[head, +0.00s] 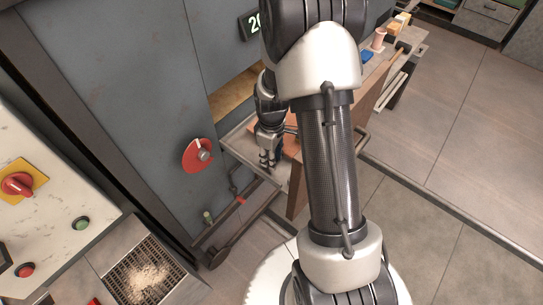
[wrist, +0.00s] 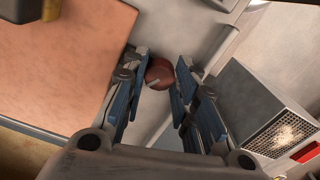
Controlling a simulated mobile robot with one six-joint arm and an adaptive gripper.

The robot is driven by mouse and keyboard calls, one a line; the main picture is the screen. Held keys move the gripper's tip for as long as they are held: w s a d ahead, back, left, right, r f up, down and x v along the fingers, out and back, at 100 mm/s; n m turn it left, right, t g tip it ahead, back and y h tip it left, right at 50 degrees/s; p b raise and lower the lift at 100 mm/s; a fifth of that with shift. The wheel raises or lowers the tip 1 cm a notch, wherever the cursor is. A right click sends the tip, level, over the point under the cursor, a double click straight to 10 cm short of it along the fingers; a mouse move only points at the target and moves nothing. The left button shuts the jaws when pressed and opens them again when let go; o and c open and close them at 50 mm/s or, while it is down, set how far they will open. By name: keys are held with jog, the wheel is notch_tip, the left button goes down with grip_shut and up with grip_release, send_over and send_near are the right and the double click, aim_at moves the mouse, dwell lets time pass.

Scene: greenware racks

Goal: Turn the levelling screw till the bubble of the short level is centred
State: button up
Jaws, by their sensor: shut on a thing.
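My gripper (wrist: 160,80) has its two blue-padded fingers on either side of a round reddish-brown knob, which I take to be the levelling screw (wrist: 158,72). The knob has a pale line on its face and sits between the fingertips, by a grey metal edge. In the head view my gripper (head: 268,160) points down at the near end of a grey metal rack, beside the dark cabinet. The screw is hidden there. I cannot make out the short level or its bubble in either view.
A dark cabinet with a red dial (head: 197,155) stands left of the rack. A tan board (wrist: 65,65) lies beside my gripper. A pink cup (head: 379,39) and a blue object (head: 367,57) stand at the rack's far end. Bare floor (head: 450,130) lies to the right.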

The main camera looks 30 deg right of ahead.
jog(key=m, duration=0.4)
jog(key=shift+m, duration=2.5)
jog(key=o, duration=1)
jog(key=shift+a, duration=0.1)
jog(key=shift+o, duration=0.2)
jog(key=shift+r, duration=0.1)
jog(key=shift+r, duration=3.9)
jog(key=shift+c, duration=0.4)
